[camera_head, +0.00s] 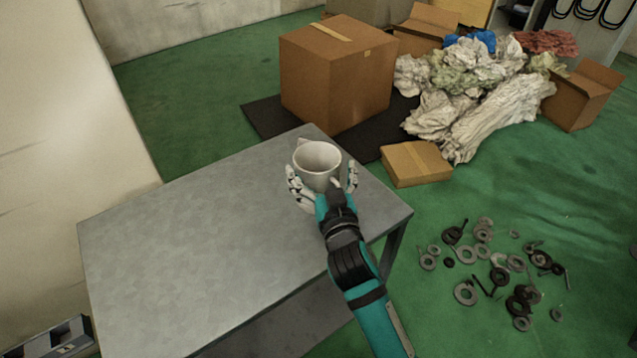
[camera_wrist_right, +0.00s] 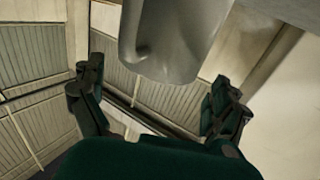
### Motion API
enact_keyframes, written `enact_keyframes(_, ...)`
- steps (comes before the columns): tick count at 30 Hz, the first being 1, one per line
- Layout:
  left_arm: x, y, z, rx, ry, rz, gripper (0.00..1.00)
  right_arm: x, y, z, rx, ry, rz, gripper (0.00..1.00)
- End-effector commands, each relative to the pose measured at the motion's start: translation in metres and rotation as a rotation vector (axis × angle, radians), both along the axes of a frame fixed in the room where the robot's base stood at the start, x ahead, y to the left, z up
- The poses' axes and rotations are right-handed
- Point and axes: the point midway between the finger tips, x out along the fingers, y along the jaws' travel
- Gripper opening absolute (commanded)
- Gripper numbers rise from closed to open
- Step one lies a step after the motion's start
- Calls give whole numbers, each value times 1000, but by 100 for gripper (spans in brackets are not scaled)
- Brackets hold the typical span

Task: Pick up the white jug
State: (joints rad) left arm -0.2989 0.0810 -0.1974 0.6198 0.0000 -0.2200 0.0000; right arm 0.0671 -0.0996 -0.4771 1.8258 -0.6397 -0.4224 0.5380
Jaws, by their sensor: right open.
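The white jug (camera_head: 318,161) stands upright near the far right corner of the grey table in the head view, its open mouth facing up. My right gripper (camera_head: 322,183) is open, with one finger on each side of the jug's lower body. In the right wrist view the jug (camera_wrist_right: 168,40) hangs in from the top of the picture, between and beyond the open fingers of my right gripper (camera_wrist_right: 158,100). I cannot tell whether either finger touches it. My left gripper is in neither view.
The grey table (camera_head: 190,250) is otherwise bare. Beyond it on the green floor are a large cardboard box (camera_head: 338,75), a small flat box (camera_head: 416,163) and a heap of crumpled cloth or plastic (camera_head: 480,95). Metal rings and parts (camera_head: 500,275) lie scattered to the right.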

Motion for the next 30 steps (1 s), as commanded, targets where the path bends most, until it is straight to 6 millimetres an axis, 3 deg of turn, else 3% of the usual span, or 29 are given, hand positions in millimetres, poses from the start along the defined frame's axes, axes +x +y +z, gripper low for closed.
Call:
enact_keyframes(9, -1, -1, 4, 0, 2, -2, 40, 42, 8, -5, -2, 0, 0, 100)
enact_keyframes(18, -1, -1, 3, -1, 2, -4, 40, 48, 9, -6, -1, 0, 0, 100)
enact_keyframes(30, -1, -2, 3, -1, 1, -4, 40, 47, 9, -6, -1, 1, -1, 49)
